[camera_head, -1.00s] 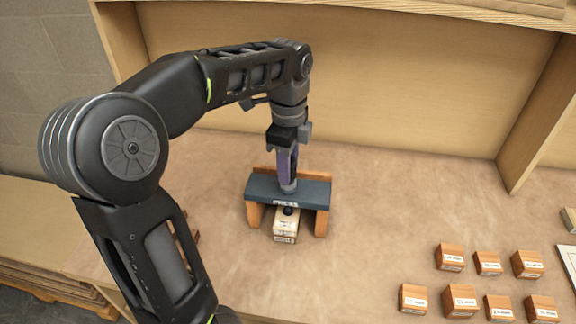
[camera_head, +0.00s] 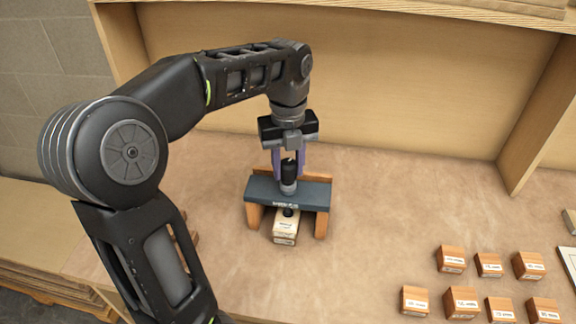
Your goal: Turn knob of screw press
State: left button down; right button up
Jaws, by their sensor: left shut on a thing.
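The screw press (camera_head: 308,194) stands on the bench, with a dark grey top plate on wooden legs. Its knob (camera_head: 289,171) is a dark upright cylinder above the plate. My left gripper (camera_head: 290,165) points down from above, shut on the knob with a purple finger on each side. A pale labelled block (camera_head: 285,227) sits under the plate between the legs, with the dark foot of the screw above it. I cannot tell whether the foot touches the block. My right gripper is not in view.
Several small labelled wooden blocks (camera_head: 462,302) stand in two rows at the right. A wooden panel (camera_head: 400,90) rises behind the press. The bench between press and blocks is clear. Stacked boards (camera_head: 40,235) lie at the left.

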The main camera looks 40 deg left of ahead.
pick_arm(q)
jog(key=m, duration=0.3)
jog(key=shift+m, duration=2.3)
jog(key=c, duration=1)
grip_release()
jog(key=shift+o, duration=0.2)
